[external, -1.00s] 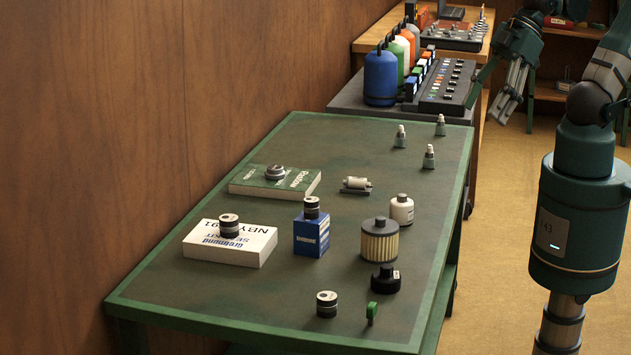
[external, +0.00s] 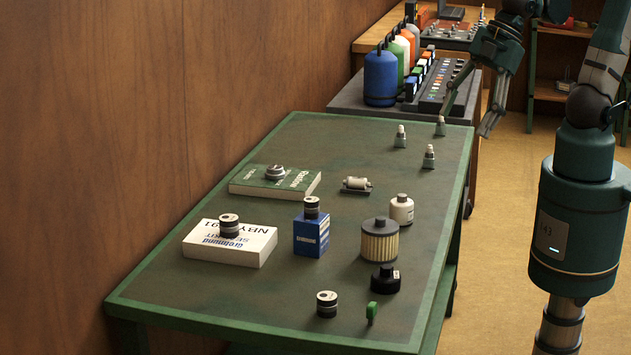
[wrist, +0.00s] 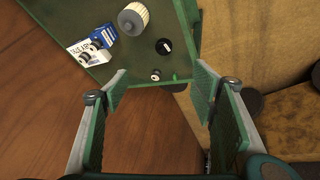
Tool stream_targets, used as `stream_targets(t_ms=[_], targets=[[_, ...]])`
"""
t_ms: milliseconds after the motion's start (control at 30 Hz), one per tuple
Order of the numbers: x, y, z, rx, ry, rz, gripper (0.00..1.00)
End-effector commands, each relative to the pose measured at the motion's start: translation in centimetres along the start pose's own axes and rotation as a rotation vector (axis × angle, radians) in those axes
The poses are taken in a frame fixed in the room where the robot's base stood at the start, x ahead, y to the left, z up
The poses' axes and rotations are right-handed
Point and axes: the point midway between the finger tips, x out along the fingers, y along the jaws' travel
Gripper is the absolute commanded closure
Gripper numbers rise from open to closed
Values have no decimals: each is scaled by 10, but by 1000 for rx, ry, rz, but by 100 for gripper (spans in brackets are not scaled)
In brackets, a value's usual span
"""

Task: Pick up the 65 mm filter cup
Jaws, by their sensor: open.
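I cannot read a 65 mm mark on any cup. A squat black cup (external: 385,279) with a small pale label stands near the table's front right; it also shows in the wrist view (wrist: 164,46). Smaller black-and-white banded cups stand on the bare table (external: 327,304), on the white box (external: 229,225) and on the blue box (external: 312,208). A grey cup (external: 275,172) sits on the green box. My gripper (external: 465,122) is open and empty at the table's far right end, apart from all cups. In the wrist view its fingers (wrist: 160,77) are wide apart.
A pleated filter (external: 380,240) and white bottle (external: 402,209) stand behind the black cup. A small green piece (external: 371,313) stands in front. Several small grey-white fittings (external: 429,157) stand near the far end. The wooden wall (external: 120,130) borders the table's left.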

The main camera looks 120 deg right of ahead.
Motion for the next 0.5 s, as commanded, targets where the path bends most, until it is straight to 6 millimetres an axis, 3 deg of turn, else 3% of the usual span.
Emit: stream_targets(t_ms=[500], targets=[[56, 8, -32, -349, -118, -6, 43]])
